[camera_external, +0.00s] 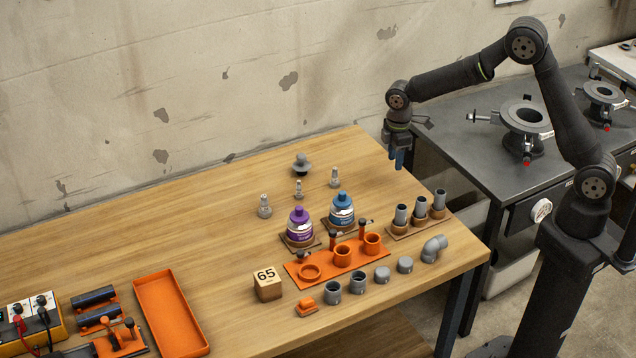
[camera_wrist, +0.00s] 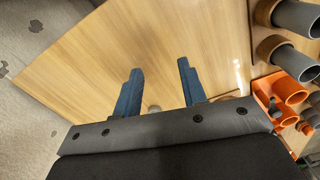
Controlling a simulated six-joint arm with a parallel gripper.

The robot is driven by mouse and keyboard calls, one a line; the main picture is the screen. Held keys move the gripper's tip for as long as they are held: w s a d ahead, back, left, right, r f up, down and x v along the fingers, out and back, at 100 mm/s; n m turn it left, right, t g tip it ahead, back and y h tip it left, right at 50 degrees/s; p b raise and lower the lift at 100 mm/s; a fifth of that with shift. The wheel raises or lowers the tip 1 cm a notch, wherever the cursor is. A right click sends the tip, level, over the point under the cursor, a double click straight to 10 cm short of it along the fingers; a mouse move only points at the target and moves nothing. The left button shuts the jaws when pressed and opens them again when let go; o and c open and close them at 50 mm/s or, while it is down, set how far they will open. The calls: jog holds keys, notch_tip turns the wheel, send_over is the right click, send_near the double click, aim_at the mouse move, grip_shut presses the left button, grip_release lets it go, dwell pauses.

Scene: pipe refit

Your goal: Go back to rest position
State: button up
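My gripper (camera_external: 398,158) hangs above the far right part of the wooden table, with its blue fingers pointing down. In the wrist view my gripper (camera_wrist: 162,92) shows its two blue fingers spread apart with nothing between them, over bare wood. My arm bends up and over from its base at the right. The gripper is apart from every object on the table.
The wooden table (camera_external: 150,238) holds an orange fixture (camera_external: 318,262), purple (camera_external: 300,225) and blue (camera_external: 341,208) bottles, grey pipes in a rack (camera_external: 400,218), a numbered block (camera_external: 267,284) and an orange tray (camera_external: 172,318). A dark bench (camera_external: 455,150) with flanged fittings stands right. The table's far right corner is clear.

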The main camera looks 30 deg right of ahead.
jog(key=shift+s+a+f, duration=0.1)
jog(key=shift+a+f, duration=0.35)
jog(key=shift+a, duration=0.3)
jog(key=shift+s+a+f, duration=0.15)
jog(key=shift+a+f, duration=0.3)
jog(key=shift+a, duration=0.35)
jog(key=shift+s+a+f, duration=0.1)
jog(key=shift+a+f, duration=0.35)
jog(key=shift+a, duration=0.3)
jog(key=o, duration=1.2)
jog(key=shift+o, duration=0.8)
jog(key=shift+a+r, duration=0.1)
jog(key=s+a+r+n+t+y, duration=0.1)
jog(key=s+a+r+n+t, duration=0.1)
jog(key=a+r, duration=1.1)
jog(key=s+a+r+n+t+y, duration=0.1)
jog(key=s+a+r+t, duration=0.1)
jog(key=a+r, duration=1.1)
jog(key=a+x, duration=0.1)
jog(key=x, duration=1)
jog(key=shift+a, duration=0.2)
jog(key=shift+s, duration=0.1)
jog(key=v, duration=1)
